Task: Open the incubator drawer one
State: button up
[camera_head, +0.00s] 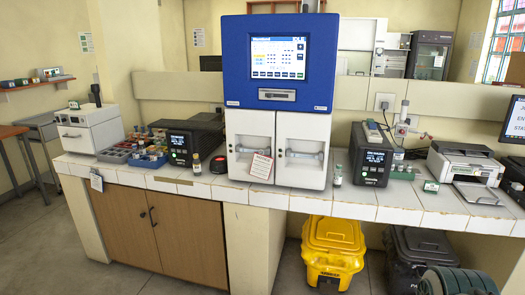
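A large blue and white machine (279,100) stands upright on the tiled counter, with a lit touch screen (279,56) on top. Below are two white front panels side by side, a left one (247,125) and a right one (302,125), each with a horizontal handle. Both look closed. I cannot read which drawer is one. My gripper is not in view.
Small bottles (196,163) and a dark round item (219,164) stand near the left panel; another vial (338,175) stands by the right panel. A printer (467,170) is at the right.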

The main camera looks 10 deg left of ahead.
aim_at(248, 131)
jog(key=u, duration=0.35)
jog(key=i, duration=0.5)
jog(key=u, duration=0.95)
jog(key=i, duration=1.65)
jog(key=z, duration=0.15)
